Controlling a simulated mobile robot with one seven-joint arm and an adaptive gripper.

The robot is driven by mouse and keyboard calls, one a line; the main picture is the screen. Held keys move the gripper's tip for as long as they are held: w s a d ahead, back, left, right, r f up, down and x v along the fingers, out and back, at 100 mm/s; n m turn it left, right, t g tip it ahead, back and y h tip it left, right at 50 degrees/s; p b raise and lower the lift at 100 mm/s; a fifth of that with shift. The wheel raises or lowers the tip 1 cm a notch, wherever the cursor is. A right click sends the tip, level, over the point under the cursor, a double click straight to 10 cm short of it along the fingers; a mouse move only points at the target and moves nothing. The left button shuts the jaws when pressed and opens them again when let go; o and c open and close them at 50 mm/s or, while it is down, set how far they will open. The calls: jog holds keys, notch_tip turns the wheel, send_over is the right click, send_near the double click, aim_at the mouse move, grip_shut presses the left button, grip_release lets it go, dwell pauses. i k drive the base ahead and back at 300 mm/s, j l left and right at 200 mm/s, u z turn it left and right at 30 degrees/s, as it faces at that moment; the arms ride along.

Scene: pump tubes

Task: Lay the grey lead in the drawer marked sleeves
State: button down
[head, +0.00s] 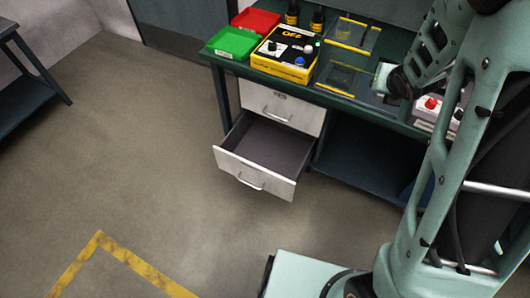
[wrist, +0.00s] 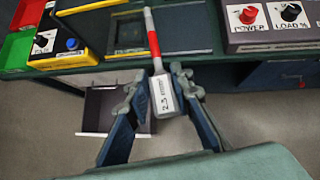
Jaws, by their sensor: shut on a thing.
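My gripper (wrist: 155,85) is shut on a pale grey stick-like piece with a red band and a white label (wrist: 164,92), which I take for the grey lead. The label's small print is hard to read. In the head view my gripper (head: 388,80) is over the bench's right part, and the lead is mostly unclear there. The lower drawer (head: 228,163) under the bench is pulled open and looks empty; it also shows in the wrist view (wrist: 103,132), below and left of the lead. The upper drawer (head: 290,108) is shut. The drawer markings are too small to read.
The green bench (head: 228,68) carries a green tray (head: 232,42), a red tray (head: 255,20), a yellow-black box (head: 285,52), dark bottles and yellow-edged plates (head: 345,78). A grey box with knobs (wrist: 272,25) stands at the right. The floor before the drawer is clear.

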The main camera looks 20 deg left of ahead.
aim_at(256, 160)
jog(key=i+j, duration=0.1)
jog(key=j, duration=0.75)
jog(key=i+j, duration=0.15)
jog(key=j, duration=0.3)
